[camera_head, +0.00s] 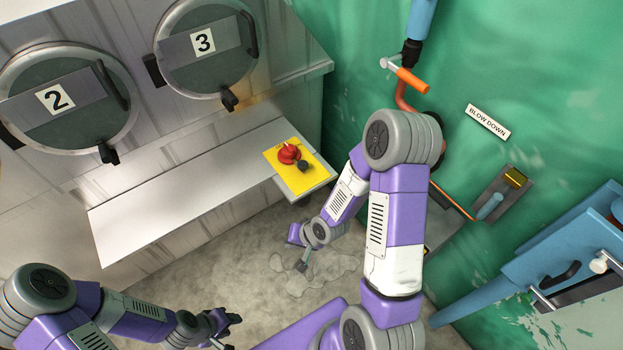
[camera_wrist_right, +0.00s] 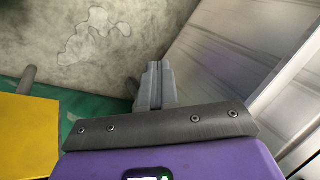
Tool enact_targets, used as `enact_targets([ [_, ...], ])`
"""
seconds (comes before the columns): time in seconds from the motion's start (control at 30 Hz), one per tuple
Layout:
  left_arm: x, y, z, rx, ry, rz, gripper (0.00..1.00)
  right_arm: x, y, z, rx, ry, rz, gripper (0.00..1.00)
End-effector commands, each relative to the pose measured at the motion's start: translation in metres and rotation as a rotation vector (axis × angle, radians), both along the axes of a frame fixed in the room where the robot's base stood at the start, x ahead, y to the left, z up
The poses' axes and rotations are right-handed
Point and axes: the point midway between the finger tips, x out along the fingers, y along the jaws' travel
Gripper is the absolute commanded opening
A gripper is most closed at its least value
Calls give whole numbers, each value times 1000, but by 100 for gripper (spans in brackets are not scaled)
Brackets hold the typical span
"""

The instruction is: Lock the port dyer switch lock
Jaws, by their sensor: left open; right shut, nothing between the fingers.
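A yellow panel (camera_head: 313,181) at the right end of the grey ledge carries a red rotary switch (camera_head: 288,154) and a small dark knob-like part (camera_head: 303,166) close beside it. I cannot tell from here whether that part is the lock or how it is set. My right gripper (camera_head: 302,266) is below the panel, apart from it, pointing down over the floor. In the right wrist view its fingers (camera_wrist_right: 155,85) are together and empty, and the panel's yellow face (camera_wrist_right: 28,135) shows at the left edge. My left gripper (camera_head: 222,342) is open at the bottom, far from the panel.
The grey ledge (camera_head: 185,190) runs below dyer doors 2 (camera_head: 65,97) and 3 (camera_head: 205,45). An orange-handled valve (camera_head: 411,79) and a "BLOW DOWN" sign (camera_head: 488,122) are on the green wall. A blue cabinet (camera_head: 560,255) stands at the right. The floor under the ledge is clear.

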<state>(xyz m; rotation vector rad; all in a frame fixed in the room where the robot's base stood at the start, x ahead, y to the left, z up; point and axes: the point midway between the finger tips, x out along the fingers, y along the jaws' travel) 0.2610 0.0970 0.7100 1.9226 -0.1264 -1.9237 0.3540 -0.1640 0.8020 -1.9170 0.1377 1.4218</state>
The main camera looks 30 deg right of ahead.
Motion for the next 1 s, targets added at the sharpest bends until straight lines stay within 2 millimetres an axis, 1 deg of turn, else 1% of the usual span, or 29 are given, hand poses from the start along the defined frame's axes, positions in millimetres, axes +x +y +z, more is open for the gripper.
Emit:
enact_targets([
  [0.03, 0, 0, -20, 0, 0, 0, 43, 14, -17, 5, 16, -52, -78, 0],
  [0.1, 0, 0, -33, 0, 0, 0, 43, 26, -37, 22, 51, -105, -178, 0],
  [0.2, 0, 0, -53, 0, 0, 0, 43, 36, -63, 47, 106, -176, -312, 0],
  [0.33, 0, 0, -78, 0, 0, 0, 43, 37, -96, 80, 181, -265, -471, 0],
  [0.4, 0, 0, -90, 0, 0, 0, 43, 33, -110, 96, 222, -307, -547, 0],
  [0.5, 0, 0, -104, 0, 0, 0, 43, 24, -127, 115, 273, -357, -639, 0],
  [0.6, 0, 0, -115, 0, 0, 0, 43, 14, -139, 129, 316, -392, -707, 0],
  [0.7, 0, 0, -120, 0, 0, 0, 43, 6, -146, 138, 343, -413, -752, 0],
  [0.8, 0, 0, -123, 0, 0, 0, 43, 2, -149, 143, 360, -423, -776, 0],
  [1.0, 0, 0, -122, 0, 0, 0, 43, 1, -150, 146, 366, -424, -784, 0],
])
